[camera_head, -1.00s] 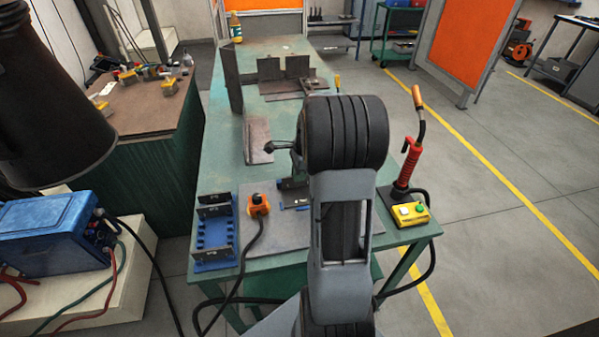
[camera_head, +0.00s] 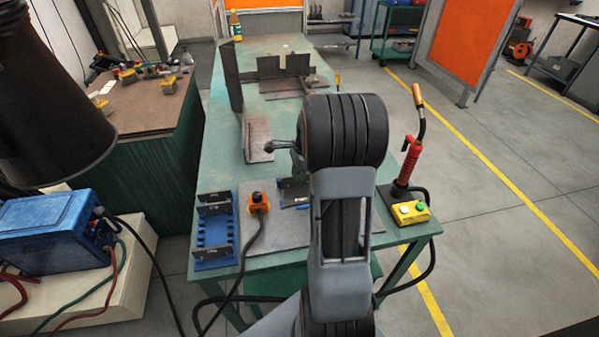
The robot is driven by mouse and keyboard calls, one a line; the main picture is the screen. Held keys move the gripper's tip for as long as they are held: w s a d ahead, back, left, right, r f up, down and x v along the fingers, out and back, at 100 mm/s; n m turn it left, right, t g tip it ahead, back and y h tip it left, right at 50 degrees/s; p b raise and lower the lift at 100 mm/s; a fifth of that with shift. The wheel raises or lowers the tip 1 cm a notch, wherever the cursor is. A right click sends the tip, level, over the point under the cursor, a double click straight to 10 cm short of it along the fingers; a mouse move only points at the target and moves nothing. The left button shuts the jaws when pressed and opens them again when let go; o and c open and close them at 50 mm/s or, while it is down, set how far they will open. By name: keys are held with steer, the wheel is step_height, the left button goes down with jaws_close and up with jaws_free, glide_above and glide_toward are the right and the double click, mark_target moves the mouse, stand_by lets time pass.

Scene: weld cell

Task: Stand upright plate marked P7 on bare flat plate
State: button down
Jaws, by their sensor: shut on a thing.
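My gripper is hidden behind my own forearm and wrist, so its jaws and anything in them do not show. A dark plate (camera_head: 293,191) shows partly, just left of my arm above the front of the table. I cannot read a mark on it or tell what supports it. A bare, rust-brown flat plate (camera_head: 259,141) lies on the green table, left of my wrist. Behind it, a larger flat plate (camera_head: 283,95) bears two upright plates (camera_head: 268,67) (camera_head: 298,64). A tall dark plate (camera_head: 232,76) stands at their left. I cannot make out the P7 mark anywhere.
A red-handled torch (camera_head: 409,162) and yellow switch box (camera_head: 411,212) stand at the right. The green table (camera_head: 215,150) has bare room around the flat plate.

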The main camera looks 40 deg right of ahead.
steer(key=c, duration=1.2)
jaws_free()
steer(key=shift+o, duration=0.2)
step_height(320, 180, up, 8)
steer(key=p, duration=0.7)
